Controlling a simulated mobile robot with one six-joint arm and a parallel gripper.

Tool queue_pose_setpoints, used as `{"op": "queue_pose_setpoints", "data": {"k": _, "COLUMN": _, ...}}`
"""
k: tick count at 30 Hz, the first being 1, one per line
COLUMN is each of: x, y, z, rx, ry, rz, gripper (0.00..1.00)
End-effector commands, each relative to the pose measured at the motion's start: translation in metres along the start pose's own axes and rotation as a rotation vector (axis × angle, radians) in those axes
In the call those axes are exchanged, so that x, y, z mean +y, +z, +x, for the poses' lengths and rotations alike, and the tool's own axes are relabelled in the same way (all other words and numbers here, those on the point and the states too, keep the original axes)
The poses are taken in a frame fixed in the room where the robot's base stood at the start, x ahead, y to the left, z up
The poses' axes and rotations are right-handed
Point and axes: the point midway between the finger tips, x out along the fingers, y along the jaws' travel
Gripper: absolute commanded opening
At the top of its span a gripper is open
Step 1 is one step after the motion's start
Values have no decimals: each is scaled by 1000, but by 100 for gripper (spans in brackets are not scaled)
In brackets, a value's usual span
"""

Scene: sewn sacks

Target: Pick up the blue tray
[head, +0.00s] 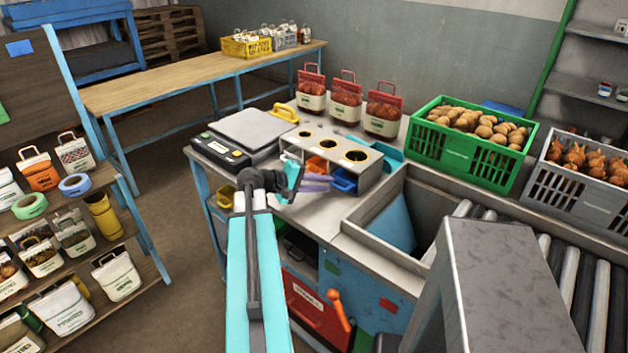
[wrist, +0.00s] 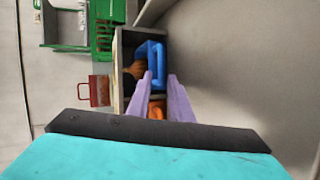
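The small blue tray (head: 344,181) sits at the front right of a grey box (head: 357,156) with round holes in its top. In the wrist view the blue tray (wrist: 157,62) shows its rim and looped front, with something brownish beside it. My gripper (head: 328,183) has two purple fingers, and they point toward the front of the box. In the wrist view my gripper (wrist: 160,77) is open, with a gap between the fingertips just short of the blue tray. I see nothing held. An orange tray (head: 317,165) is left of the blue one.
A scale (head: 252,130) stands left of the box, with red-topped bags (head: 346,100) behind it. A green crate of potatoes (head: 470,141) and a grey crate (head: 583,178) are at right. A roller conveyor (head: 563,270) runs at lower right. Shelves with bags (head: 70,235) stand left.

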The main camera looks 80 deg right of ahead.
Motion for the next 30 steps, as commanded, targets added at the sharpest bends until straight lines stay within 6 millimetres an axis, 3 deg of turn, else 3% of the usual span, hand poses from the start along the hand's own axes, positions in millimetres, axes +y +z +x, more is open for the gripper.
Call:
{"op": "queue_pose_setpoints", "data": {"k": 7, "x": 1, "y": 0, "z": 23, "rx": -2, "ry": 0, "rz": 0, "gripper": 19}}
{"op": "queue_pose_setpoints", "data": {"k": 19, "x": 0, "y": 0, "z": 28, "rx": -1, "ry": 0, "rz": 1, "gripper": 19}}
{"op": "queue_pose_setpoints", "data": {"k": 23, "x": 0, "y": 0, "z": 28, "rx": -1, "ry": 0, "rz": 0, "gripper": 1}}
{"op": "queue_pose_setpoints", "data": {"k": 30, "x": -1, "y": 0, "z": 28, "rx": -1, "ry": -1, "rz": 1, "gripper": 0}}
